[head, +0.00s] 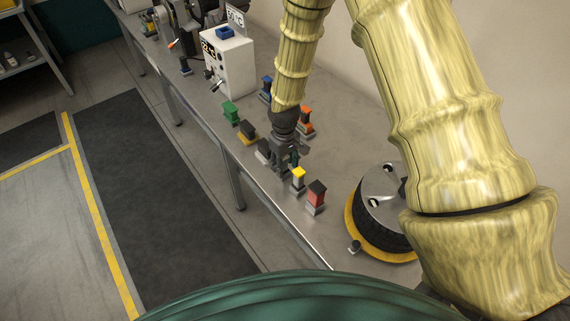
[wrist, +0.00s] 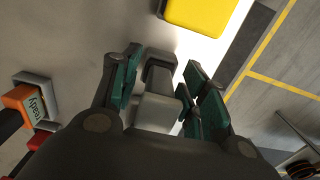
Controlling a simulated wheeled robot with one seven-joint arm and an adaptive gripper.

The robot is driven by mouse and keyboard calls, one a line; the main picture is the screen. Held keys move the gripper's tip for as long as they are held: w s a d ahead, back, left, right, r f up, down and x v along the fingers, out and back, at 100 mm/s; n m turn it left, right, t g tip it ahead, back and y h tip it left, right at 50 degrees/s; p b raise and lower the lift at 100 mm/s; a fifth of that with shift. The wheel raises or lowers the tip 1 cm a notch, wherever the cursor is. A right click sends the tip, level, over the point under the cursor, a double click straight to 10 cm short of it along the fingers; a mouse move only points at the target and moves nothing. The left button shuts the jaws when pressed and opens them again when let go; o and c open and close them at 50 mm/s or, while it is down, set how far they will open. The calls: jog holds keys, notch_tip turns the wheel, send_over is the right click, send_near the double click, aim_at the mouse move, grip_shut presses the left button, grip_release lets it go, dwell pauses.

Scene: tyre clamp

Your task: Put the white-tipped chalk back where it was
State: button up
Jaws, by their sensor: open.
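My gripper (head: 286,160) is low over the steel bench among several small blocks. In the wrist view its green-padded fingers (wrist: 162,88) are open, one on each side of a block with a pale grey-white top (wrist: 157,110) and a dark body. This block looks like the white-tipped chalk. It stands between the fingers with a visible gap on at least one side; I cannot tell whether either pad touches it. In the head view the gripper largely hides it. No other white-tipped block is clear.
Close by stand a yellow-topped block (head: 298,176), a red block with dark top (head: 316,194), an orange block (head: 305,119), a dark grey block (head: 263,150), a green block (head: 230,112) and a blue block (head: 266,88). A tyre (head: 376,225) lies right; a white box (head: 230,62) stands further back.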

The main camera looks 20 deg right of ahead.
jog(key=shift+r+b, duration=2.15)
jog(key=shift+r, duration=4)
